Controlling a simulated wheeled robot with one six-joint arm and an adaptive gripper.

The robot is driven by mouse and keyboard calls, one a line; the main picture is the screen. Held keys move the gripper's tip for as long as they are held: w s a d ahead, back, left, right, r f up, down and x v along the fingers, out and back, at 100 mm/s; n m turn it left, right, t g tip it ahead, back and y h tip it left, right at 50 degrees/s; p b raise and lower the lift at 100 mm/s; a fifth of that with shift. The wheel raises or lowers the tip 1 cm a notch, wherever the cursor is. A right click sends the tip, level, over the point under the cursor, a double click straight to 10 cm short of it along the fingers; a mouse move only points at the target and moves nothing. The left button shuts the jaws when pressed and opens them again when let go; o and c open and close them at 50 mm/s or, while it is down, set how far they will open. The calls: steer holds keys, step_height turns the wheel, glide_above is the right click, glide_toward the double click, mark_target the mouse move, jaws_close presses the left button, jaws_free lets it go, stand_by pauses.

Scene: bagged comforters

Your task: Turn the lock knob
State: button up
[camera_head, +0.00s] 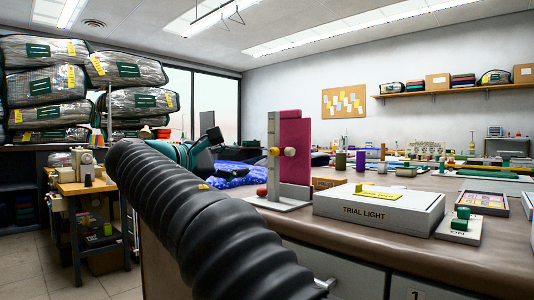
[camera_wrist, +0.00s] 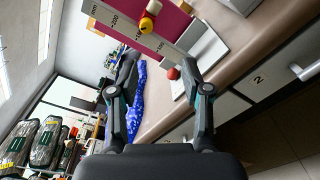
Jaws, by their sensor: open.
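An upright fixture with a grey post (camera_head: 271,135) and a dark pink panel (camera_head: 295,135) stands on the bench. A yellow and pale knob (camera_head: 289,151) sticks out at mid-height of it. The knob (camera_wrist: 148,20) is near the top edge of the wrist view, beside the printed numbers on the post. A red ball-shaped part (camera_head: 261,192) sits low by the base. My gripper (camera_head: 228,155) is left of the fixture, apart from the knob. In the wrist view my gripper (camera_wrist: 151,82) has its fingers spread with nothing between them.
Blue patterned fabric (camera_head: 233,173) lies behind my gripper. Drawers are below the bench edge. Bagged comforters (camera_head: 45,85) are stacked far left.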

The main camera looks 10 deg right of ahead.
mark_target(272, 152)
steer(key=shift+h, duration=0.4)
steer(key=x, duration=0.4)
steer(key=r+x, duration=0.1)
steer(key=x, duration=0.3)
steer(key=w+x, duration=0.1)
steer(key=x, duration=0.3)
steer(key=shift+w+r, duration=0.15)
steer(key=shift+r, duration=0.1)
jaws_close()
